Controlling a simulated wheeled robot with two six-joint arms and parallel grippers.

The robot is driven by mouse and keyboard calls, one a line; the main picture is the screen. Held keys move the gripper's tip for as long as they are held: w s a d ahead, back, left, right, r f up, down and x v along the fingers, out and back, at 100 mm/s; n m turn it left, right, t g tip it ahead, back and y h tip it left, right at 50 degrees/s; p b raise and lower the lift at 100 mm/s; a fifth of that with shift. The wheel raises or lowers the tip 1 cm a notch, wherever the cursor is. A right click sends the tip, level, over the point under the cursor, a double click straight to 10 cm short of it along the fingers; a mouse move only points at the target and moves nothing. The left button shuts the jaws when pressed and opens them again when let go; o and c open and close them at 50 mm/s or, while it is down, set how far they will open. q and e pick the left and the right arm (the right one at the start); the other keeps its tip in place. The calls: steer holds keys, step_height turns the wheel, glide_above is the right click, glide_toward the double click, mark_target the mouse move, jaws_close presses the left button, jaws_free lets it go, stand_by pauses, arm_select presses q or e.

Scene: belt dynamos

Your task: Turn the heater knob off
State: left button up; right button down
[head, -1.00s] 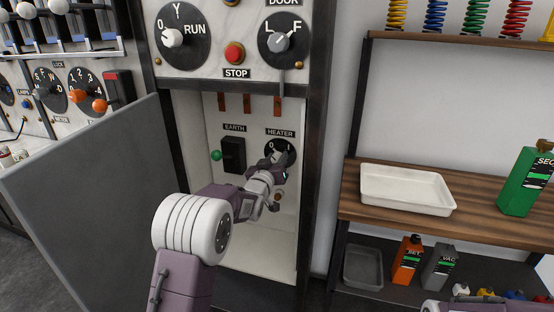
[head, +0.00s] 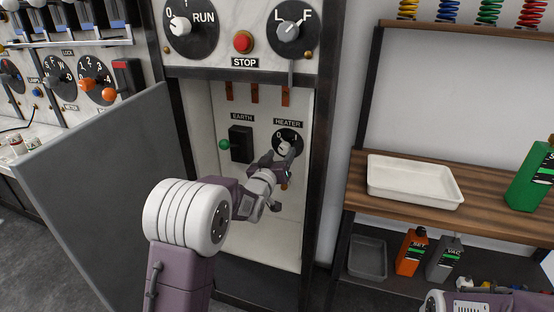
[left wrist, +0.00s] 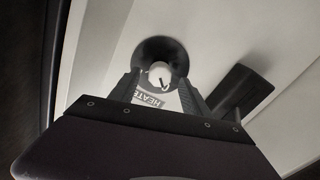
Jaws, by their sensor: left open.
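The heater dial (head: 288,136) is a black disc with 0 at left and I at right, under a HEATER label, inside the open cabinet. Its pale knob (head: 284,148) is partly hidden by my left gripper (head: 274,157), which is open just in front of it. In the left wrist view the knob (left wrist: 158,74) shows round and pale with a dark mark, lying between the tips of my open left gripper (left wrist: 159,80). I cannot tell whether the fingers touch it or exactly where it points. My right gripper is out of view; only part of that arm shows at lower right.
A black EARTH switch (head: 241,144) and a green knob (head: 224,144) are left of the dial. The grey door (head: 100,190) stands open at left. The cabinet's dark right post (head: 321,150) is close to my gripper. A white tray (head: 415,197) sits on the shelf at right.

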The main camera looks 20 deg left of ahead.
arm_select(q)
steer(key=shift+s+a, duration=0.1)
steer(key=shift+s, duration=2.3)
steer(key=s+d+f+m+g, duration=0.1)
steer(key=s+f+g, duration=0.7)
steer(key=s+f, duration=0.5)
steer(key=s+d+f+m+g, duration=0.1)
steer(key=s+f+g, duration=0.7)
steer(key=s, duration=0.8)
step_height(320, 180, up, 28)
steer(key=s+p, duration=0.3)
steer(key=p, duration=2.7)
steer(key=shift+d+m+g, duration=0.2)
steer(key=shift+m+g, duration=0.1)
steer(key=shift+g, duration=0.1)
